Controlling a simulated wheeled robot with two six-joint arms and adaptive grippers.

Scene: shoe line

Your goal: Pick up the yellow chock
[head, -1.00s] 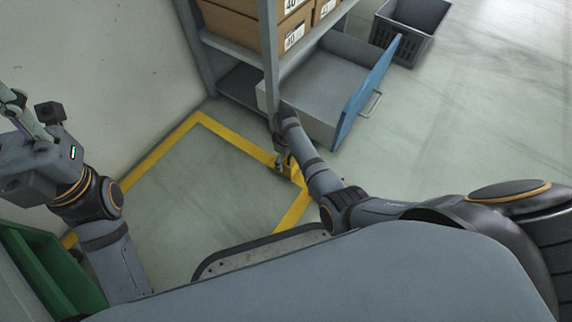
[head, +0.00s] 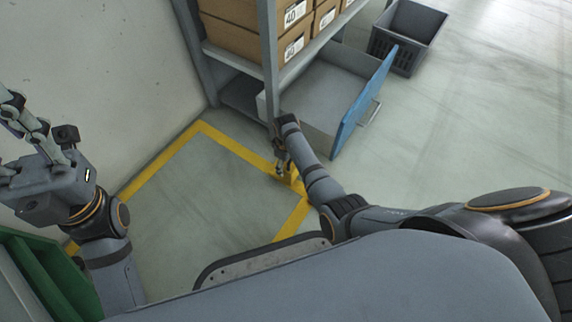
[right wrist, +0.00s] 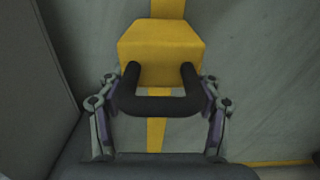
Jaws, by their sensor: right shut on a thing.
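The yellow chock (right wrist: 160,45) is a blocky piece with a black loop handle (right wrist: 160,105), seen from above in the right wrist view. My right gripper (right wrist: 160,100) is shut on the handle, with one finger at each side of it. In the head view the chock (head: 296,182) is small and partly hidden by my right gripper (head: 283,170) and forearm, close to the yellow floor line. I cannot tell whether it touches the floor. My left gripper (head: 18,118) is raised at the far left, cut by the picture edge, away from the chock.
A shelf with cardboard boxes (head: 235,40) stands beyond my right gripper. Its low drawer with a blue front (head: 362,100) is pulled out close by. A grey crate (head: 405,38) is behind it. A green container (head: 38,275) is at lower left. The floor inside the yellow lines is clear.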

